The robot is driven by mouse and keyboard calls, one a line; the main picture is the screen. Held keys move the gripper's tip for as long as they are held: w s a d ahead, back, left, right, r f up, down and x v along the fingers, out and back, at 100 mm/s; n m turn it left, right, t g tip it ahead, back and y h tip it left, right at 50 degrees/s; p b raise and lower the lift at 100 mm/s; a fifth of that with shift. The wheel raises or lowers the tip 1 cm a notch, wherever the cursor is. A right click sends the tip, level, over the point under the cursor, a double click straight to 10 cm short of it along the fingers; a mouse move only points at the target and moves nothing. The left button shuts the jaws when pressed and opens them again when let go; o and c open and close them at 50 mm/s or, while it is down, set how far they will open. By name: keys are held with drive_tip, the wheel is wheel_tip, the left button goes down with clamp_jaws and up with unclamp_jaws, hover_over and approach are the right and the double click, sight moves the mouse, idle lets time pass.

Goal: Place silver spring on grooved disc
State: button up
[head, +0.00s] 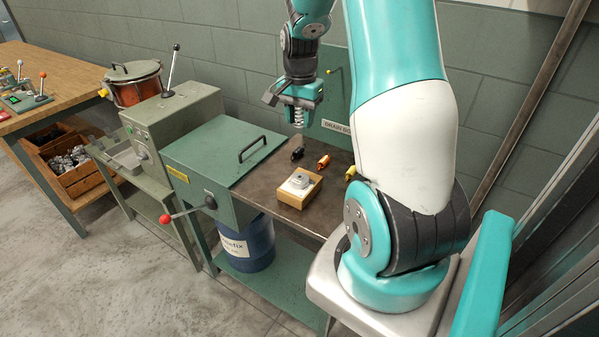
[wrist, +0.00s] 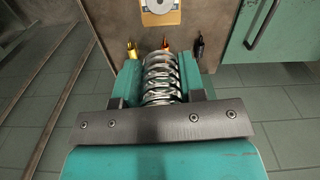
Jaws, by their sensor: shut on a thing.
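My gripper (head: 297,98) is shut on the silver spring (head: 298,116), which hangs upright below the jaws, above the back of the metal bench top. In the wrist view the spring (wrist: 162,80) sits between the two teal jaws. The grooved disc (head: 300,181) is grey and lies on a small wooden block (head: 288,197) on the bench, below and nearer than the spring. In the wrist view only part of the disc (wrist: 160,4) shows at the top edge. The spring is apart from the disc.
A black (head: 297,153), an orange (head: 323,161) and a yellow (head: 350,172) small item lie along the bench's back. A green lidded box (head: 215,150) with a black handle and red-knobbed lever stands left of the disc. A blue drum (head: 246,245) is below.

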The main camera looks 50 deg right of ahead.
sight(300, 177)
wheel_tip(300, 177, down, 16)
drive_tip(key=p, duration=0.2)
drive_tip(key=shift+f+p, duration=0.15)
drive_tip(key=shift+p, duration=0.25)
drive_tip(key=shift+f, duration=0.2)
drive_tip(key=o, duration=0.9)
drive_tip(key=shift+r, duration=0.1)
drive_tip(key=shift+o, duration=0.2)
drive_tip(key=shift+r, duration=0.1)
